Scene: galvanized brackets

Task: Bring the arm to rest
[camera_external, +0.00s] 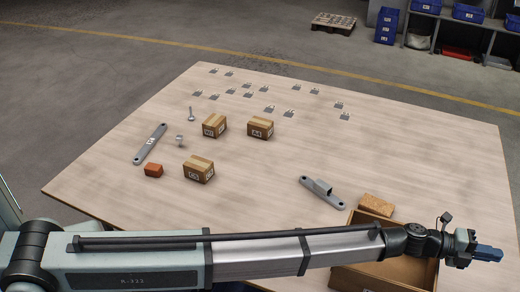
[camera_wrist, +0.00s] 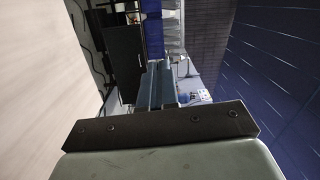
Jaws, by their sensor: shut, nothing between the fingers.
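My arm stretches low across the front of the external view, from left to right. My gripper (camera_external: 490,253) is at its right end, beyond the right side of an open wooden box and pointing right. In the wrist view my gripper (camera_wrist: 165,88) shows as two blue-grey fingers side by side. They are shut with nothing held. The wrist camera looks out sideways, with the pale table surface (camera_wrist: 40,90) along its left side. Part of the open box (camera_external: 408,273) is hidden behind my arm.
The wooden table (camera_external: 300,150) holds three cardboard boxes (camera_external: 199,170), a flat grey bracket (camera_external: 151,144), a raised grey bracket (camera_external: 317,196), a red-brown block (camera_external: 153,170), a bolt (camera_external: 191,114) and a tan block (camera_external: 376,204). Several small labelled plates (camera_external: 268,108) lie towards the back.

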